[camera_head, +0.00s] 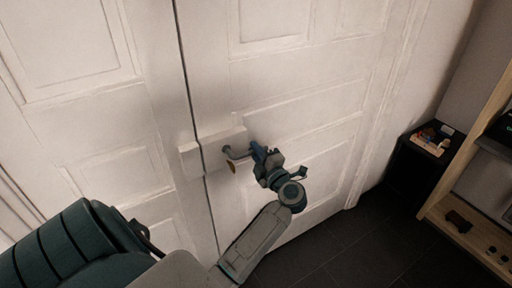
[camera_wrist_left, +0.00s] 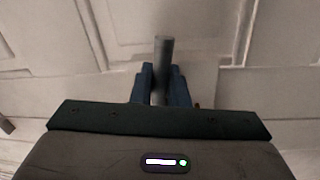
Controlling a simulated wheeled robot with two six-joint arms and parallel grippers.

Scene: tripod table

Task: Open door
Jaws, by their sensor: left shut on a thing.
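A white panelled double door (camera_head: 290,100) fills most of the head view. A dark vertical gap separates its two leaves. A grey lever handle (camera_head: 234,153) sits on a pale plate near the gap, on the right leaf. My left gripper (camera_head: 258,152) is at the right end of this handle. In the left wrist view, the handle (camera_wrist_left: 163,60) stands between the two blue fingers of my left gripper (camera_wrist_left: 161,82), which are shut on it. The fingers hide part of the handle. My right gripper is in neither view.
A dark cabinet (camera_head: 408,170) with small items in a tray (camera_head: 432,141) stands right of the door. A wooden shelf unit (camera_head: 470,228) is at the far right. The dark tiled floor (camera_head: 350,250) in front is clear.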

